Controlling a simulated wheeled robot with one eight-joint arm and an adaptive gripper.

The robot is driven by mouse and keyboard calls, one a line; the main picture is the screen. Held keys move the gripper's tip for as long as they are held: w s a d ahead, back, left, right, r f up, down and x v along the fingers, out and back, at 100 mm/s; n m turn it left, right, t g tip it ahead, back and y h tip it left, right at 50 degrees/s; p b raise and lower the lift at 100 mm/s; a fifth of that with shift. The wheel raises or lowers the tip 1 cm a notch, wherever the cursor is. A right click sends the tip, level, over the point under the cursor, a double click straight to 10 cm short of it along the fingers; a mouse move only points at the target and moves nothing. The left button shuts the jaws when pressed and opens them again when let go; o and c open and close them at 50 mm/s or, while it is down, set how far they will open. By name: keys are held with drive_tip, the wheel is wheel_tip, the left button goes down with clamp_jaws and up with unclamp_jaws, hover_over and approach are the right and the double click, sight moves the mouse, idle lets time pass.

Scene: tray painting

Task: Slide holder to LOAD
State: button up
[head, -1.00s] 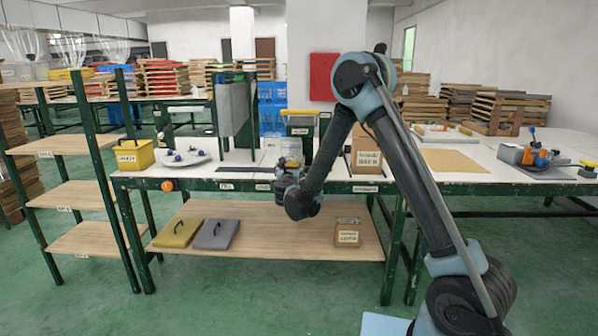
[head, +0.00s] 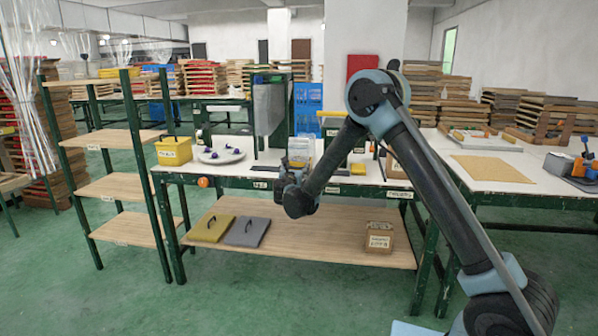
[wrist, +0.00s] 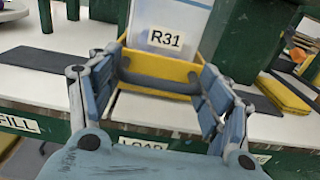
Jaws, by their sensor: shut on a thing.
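The holder (wrist: 160,75) shows in the wrist view as a yellow frame with a dark grey bar and a pale panel labelled R31 (wrist: 165,39). My gripper (wrist: 161,68) has its blue-grey fingers on either side of the yellow frame and is shut on it. The LOAD label (wrist: 143,144) is on the green table edge just below the holder in the wrist view, partly covered by my gripper. The FILL label (wrist: 19,123) is to its left. In the head view my gripper (head: 289,178) is at the table's front edge, largely hiding the holder.
On the white tabletop (head: 225,172) are a yellow box (head: 174,151) and a round plate (head: 220,156) with blue knobs. A hanging grey panel (head: 268,108) stands behind. The lower shelf holds yellow and grey lids and a cardboard box (head: 380,237). A three-tier rack stands left.

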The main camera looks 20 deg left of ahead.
drive_tip(key=shift+w, duration=0.25)
drive_tip(key=o, duration=1.3)
drive_tip(key=shift+s, duration=0.2)
drive_tip(key=v, duration=1.1)
drive_tip(key=shift+s, duration=0.4)
drive_tip(key=shift+d+f, duration=0.1)
